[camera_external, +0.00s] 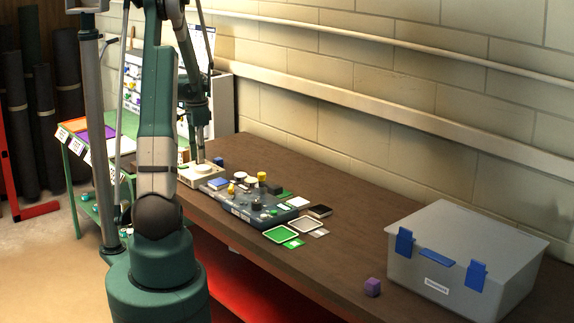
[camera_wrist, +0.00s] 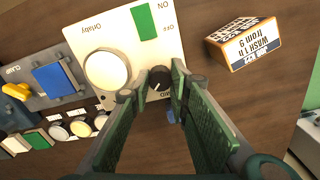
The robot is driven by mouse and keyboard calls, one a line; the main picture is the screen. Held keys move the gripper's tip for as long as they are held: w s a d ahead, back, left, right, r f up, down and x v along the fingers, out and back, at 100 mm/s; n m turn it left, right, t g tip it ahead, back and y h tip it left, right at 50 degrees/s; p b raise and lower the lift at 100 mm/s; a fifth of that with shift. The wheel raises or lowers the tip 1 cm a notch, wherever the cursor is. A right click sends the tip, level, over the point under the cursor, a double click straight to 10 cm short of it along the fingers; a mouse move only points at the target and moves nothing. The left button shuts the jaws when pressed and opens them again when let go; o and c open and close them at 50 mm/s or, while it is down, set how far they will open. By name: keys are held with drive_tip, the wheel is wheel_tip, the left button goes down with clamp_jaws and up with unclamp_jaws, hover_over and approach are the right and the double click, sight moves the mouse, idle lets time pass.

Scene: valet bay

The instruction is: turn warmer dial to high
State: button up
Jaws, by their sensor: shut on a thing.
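The warmer (camera_wrist: 88,40) is a cream box with a round white plate, a green switch marked ON and OFF, and a small black dial (camera_wrist: 158,78) near its lower right corner in the wrist view. A pale pointer line shows on the dial. Lettering beside the dial is partly covered by a finger, so I cannot read its setting. My gripper (camera_wrist: 160,88) has its green-padded fingers on either side of the dial, shut on it. In the external view the warmer (camera_external: 187,180) sits at the bench's left part, with my gripper (camera_external: 199,157) over it; the dial is hidden there.
An orange and white carton (camera_wrist: 245,43) lies near the warmer. A dark panel (camera_external: 243,208) with several buttons and knobs stands beside it. A small blue block (camera_external: 218,160) is close behind.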

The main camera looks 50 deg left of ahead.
drive_tip(key=shift+m, duration=0.6)
drive_tip(key=o, duration=0.9)
drive_tip(key=shift+r, duration=6.05)
